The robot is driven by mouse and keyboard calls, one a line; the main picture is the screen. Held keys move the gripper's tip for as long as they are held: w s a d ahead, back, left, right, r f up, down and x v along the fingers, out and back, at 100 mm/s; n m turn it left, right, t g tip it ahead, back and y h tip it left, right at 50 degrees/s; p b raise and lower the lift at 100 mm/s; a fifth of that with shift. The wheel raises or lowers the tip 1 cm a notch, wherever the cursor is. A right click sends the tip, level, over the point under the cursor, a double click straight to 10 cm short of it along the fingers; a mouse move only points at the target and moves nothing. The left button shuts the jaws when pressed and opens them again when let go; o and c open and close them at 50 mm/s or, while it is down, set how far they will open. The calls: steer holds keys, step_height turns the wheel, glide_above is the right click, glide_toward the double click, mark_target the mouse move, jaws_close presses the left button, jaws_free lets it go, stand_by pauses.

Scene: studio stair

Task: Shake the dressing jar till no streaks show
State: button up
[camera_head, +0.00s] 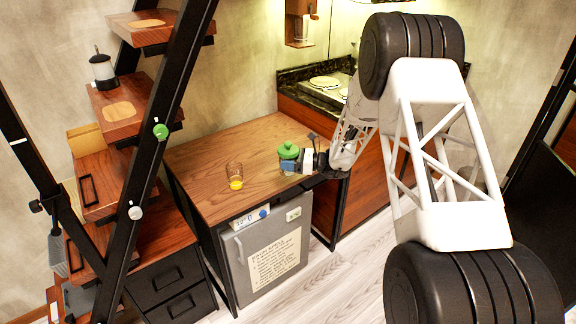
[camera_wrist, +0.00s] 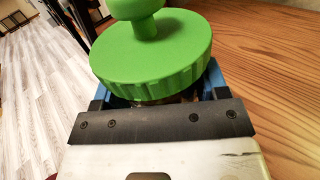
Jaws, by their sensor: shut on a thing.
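The dressing jar has a green lid with a round knob (camera_head: 288,150). It is at the right part of the wooden desk top in the head view. Its lid (camera_wrist: 150,55) fills the upper middle of the wrist view, and the jar body below is mostly hidden. My gripper (camera_head: 289,165) has blue fingers and is shut around the jar just under the lid. The jar looks upright. I cannot tell whether its base touches the desk, and no streaks can be made out.
A glass with yellow contents (camera_head: 235,176) stands left of the jar on the desk (camera_head: 205,150). A small fridge (camera_head: 268,252) is below. The stair with black rails (camera_head: 160,110) rises at left. A counter with a hob (camera_head: 325,84) is behind at right.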

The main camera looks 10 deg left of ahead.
mark_target(296, 151)
steer(key=shift+r, duration=2)
stand_by(1.8)
stand_by(0.5)
steer(key=shift+r, duration=3.1)
steer(key=shift+f, duration=3.1)
